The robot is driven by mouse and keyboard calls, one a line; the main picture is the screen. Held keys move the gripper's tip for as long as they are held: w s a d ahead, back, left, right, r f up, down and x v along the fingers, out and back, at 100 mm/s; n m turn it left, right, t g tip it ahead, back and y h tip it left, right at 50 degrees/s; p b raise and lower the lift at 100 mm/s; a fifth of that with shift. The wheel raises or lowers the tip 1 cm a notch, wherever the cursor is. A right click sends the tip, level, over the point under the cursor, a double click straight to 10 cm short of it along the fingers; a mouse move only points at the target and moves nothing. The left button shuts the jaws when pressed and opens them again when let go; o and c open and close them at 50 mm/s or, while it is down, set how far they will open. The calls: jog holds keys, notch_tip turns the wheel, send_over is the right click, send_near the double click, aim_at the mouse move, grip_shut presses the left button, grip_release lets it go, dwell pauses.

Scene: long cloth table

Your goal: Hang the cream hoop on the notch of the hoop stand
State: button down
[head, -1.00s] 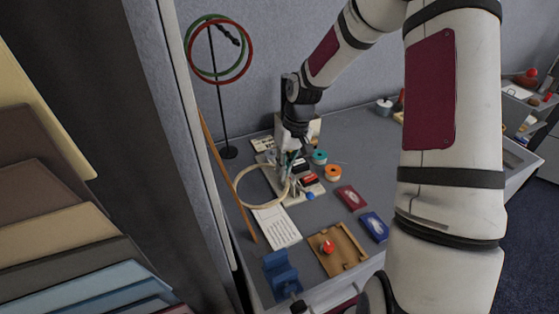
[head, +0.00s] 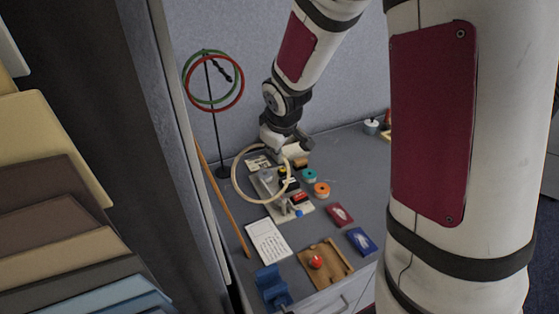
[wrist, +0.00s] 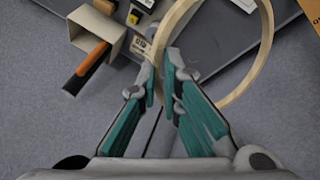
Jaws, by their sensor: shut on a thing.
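The cream hoop (head: 234,184) hangs from my gripper (head: 272,152), tilted fairly upright in front of the desk items. In the wrist view the hoop (wrist: 268,38) passes between the teal fingers of my gripper (wrist: 160,72), which are shut on its rim. The hoop stand (head: 214,122) is a thin black pole on a round base at the back left. A dark notched arm shows near its top. A red hoop (head: 243,92) and a green hoop (head: 184,80) hang there. The cream hoop is to the right of the pole and well below those hoops.
The table (head: 340,165) holds an organizer tray, orange and teal rolls, red and blue packs, a paper sheet (head: 268,243) and a wooden tray (head: 335,272). A wooden stick (head: 222,200) leans along the left edge, beside a partition.

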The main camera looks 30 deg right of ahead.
jog(key=s+a+r+n+t+y+p, duration=0.1)
jog(key=s+a+r+n+t+p, duration=0.1)
jog(key=r, duration=0.8)
jog(key=s+a+r+n+t+y+p, duration=0.2)
jog(key=s+a+r+n+t+p, duration=0.1)
jog(key=r, duration=0.8)
jog(key=s+a+n+t, duration=0.1)
jog(key=s+a+t, duration=0.1)
jog(key=s, duration=0.1)
jog(key=shift+r+t+p, duration=0.2)
jog(key=shift+t+p, duration=0.1)
jog(key=shift+t, duration=0.1)
jog(key=shift+w, duration=0.1)
jog(key=shift+w+f+b, duration=0.1)
jog(key=shift+w+b, duration=0.25)
jog(key=shift+b, duration=0.3)
jog(key=shift+w+b, duration=0.7)
jog(key=shift+b, duration=0.5)
